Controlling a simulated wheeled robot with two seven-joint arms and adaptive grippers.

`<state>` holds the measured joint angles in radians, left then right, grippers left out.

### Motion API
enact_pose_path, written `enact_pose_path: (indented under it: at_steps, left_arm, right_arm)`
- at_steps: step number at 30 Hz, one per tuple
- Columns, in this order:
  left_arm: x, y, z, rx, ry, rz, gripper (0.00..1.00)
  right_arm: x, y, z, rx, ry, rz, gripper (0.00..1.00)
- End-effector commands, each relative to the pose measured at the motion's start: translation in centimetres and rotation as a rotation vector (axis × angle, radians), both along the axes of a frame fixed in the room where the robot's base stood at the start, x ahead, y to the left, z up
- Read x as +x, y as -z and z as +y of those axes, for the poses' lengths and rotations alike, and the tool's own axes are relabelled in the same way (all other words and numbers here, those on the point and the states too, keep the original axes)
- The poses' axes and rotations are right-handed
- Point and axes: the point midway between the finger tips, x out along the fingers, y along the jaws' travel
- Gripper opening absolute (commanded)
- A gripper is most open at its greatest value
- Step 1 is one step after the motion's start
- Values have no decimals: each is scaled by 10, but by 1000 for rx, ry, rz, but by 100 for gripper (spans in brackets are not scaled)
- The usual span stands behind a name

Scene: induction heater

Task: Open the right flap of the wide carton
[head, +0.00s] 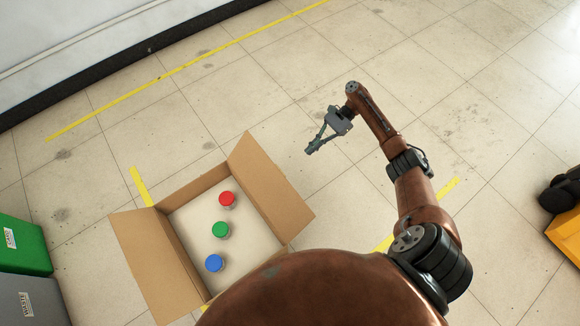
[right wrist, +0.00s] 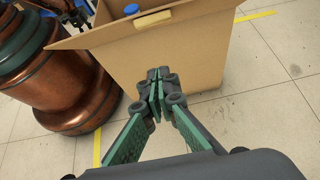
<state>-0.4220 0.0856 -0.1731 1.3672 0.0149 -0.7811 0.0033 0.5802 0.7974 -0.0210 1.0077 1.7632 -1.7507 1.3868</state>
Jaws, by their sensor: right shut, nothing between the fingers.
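The wide carton (head: 190,235) stands open on the floor in the head view. Its right flap (head: 268,187) leans outward from the right wall, and its left flap (head: 158,265) is also spread outward. Inside are a red-topped item (head: 227,198), a green-topped one (head: 220,230) and a blue-topped one (head: 214,263). My right gripper (head: 310,151) is shut and empty, to the right of the right flap and apart from it. In the right wrist view, its fingertips (right wrist: 158,78) show in front of the carton's side wall (right wrist: 195,62). My left gripper is out of view.
A green bin (head: 22,245) and a grey bin (head: 35,302) stand at the left edge. A yellow object (head: 567,236) is at the right edge. Yellow tape (head: 190,65) marks the tiled floor, which is clear behind the carton and around my right gripper.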

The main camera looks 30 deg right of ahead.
Motion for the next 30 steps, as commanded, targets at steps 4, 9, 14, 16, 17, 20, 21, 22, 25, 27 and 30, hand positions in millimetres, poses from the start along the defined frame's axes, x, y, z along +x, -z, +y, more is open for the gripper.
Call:
enact_pose_path:
  at_steps: [4,9,14,16,17,20,21,22,25,27,30]
  left_arm:
    - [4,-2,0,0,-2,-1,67]
    - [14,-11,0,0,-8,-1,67]
    - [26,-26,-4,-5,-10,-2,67]
    - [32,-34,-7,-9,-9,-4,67]
    - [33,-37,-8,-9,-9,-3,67]
    - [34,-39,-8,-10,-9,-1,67]
    - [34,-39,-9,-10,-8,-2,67]
    - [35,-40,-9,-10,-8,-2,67]
    - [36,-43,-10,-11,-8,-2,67]
    - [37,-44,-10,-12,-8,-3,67]
    - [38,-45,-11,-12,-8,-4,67]
  right_arm:
    - [-2,12,15,2,-3,3,0]
    - [-3,30,44,3,-5,2,0]
    - [-4,48,73,4,-3,2,0]
    - [-5,55,85,4,-4,1,0]
    - [-4,53,88,3,-3,-1,0]
    - [-4,38,97,1,-4,-5,0]
    - [-5,35,100,2,-3,-4,0]
    - [-4,33,102,2,-3,-4,0]
    - [-5,27,108,2,-2,-2,0]
    - [-5,24,110,2,-2,-2,0]
    - [-5,23,112,2,-1,-2,0]
